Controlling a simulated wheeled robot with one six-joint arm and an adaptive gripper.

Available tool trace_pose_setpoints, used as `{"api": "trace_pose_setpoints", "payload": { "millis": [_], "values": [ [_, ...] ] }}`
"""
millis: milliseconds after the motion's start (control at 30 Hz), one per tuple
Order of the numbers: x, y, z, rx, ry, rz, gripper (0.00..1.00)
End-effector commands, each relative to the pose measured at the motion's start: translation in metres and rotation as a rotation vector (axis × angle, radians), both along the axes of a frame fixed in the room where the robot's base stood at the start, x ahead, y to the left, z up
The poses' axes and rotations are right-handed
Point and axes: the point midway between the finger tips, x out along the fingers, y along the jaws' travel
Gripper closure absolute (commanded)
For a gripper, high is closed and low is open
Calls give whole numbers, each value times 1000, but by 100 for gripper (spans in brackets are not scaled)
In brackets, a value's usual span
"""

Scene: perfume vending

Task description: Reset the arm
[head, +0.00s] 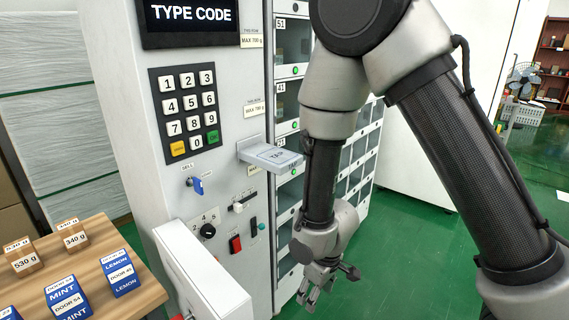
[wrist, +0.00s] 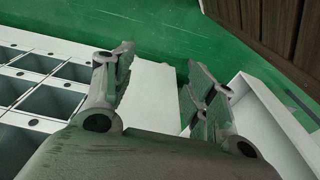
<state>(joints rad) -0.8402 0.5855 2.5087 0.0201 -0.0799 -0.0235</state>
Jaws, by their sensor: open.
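My gripper (head: 325,282) hangs below my arm in the head view, in front of the lower part of the vending machine. It is empty. In the wrist view my gripper (wrist: 160,95) shows its two fingers spread apart with nothing between them. Behind the fingers are a white panel and the green floor (wrist: 90,25). My arm comes down from the top of the head view and covers part of the machine's door columns.
A wooden table (head: 95,265) with labelled blue boxes and brown weights stands at lower left. Green floor is free at right.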

Motion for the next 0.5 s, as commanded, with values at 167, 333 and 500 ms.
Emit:
{"api": "trace_pose_setpoints", "payload": {
  "millis": [167,333,500],
  "values": [
    [-4,-71,92,-101,116,-156,44],
    [-22,-137,172,-135,175,-305,44],
    [-49,-194,240,-105,157,-460,44]
  ]
}}
